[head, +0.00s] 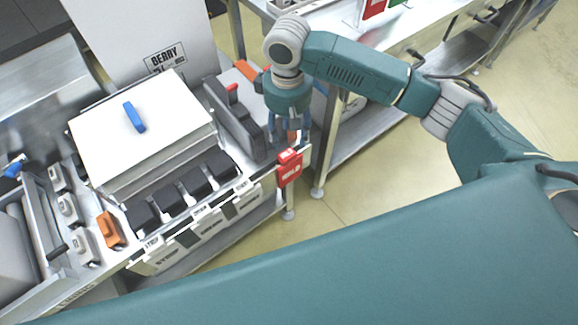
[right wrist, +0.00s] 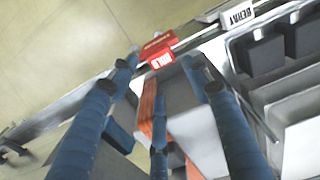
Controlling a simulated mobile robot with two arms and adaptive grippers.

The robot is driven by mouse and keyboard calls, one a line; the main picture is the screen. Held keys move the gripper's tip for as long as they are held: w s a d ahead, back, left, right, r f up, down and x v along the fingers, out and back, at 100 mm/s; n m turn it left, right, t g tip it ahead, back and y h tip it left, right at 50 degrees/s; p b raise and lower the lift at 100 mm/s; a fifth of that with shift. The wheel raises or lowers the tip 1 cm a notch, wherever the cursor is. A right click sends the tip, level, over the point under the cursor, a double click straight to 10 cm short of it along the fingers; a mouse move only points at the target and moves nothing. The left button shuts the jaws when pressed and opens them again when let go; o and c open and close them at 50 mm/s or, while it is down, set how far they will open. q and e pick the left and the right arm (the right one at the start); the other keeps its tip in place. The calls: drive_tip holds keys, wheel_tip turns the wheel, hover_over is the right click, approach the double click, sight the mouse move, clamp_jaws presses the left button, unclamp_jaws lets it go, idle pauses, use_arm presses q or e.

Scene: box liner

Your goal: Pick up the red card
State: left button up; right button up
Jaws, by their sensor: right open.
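A red card (head: 290,170) with white lettering hangs at the front right corner of the steel bench, with a red top piece folded over the edge. The card also shows in the right wrist view (right wrist: 158,50), just beyond the fingertips. My right gripper (head: 289,137) points down above the bench corner, close to the card's top. Its blue fingers (right wrist: 160,72) are spread in the right wrist view, with nothing held between them. I cannot tell whether a finger touches the card. My left gripper is not in view.
A white-lidded box (head: 165,150) with a blue handle and a row of black bins (head: 170,202) stand on the bench. A grey holder (head: 236,120) is left of my right gripper. An orange strip (right wrist: 147,105) lies under the fingers. Open floor (head: 370,190) is to the right.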

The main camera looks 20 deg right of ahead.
sight(288, 155)
drive_tip(key=f, duration=1)
drive_tip(key=shift+w+d, duration=0.1)
drive_tip(key=shift+w, duration=0.3)
drive_tip(key=shift+r, duration=0.1)
drive_tip(key=c, duration=1.1)
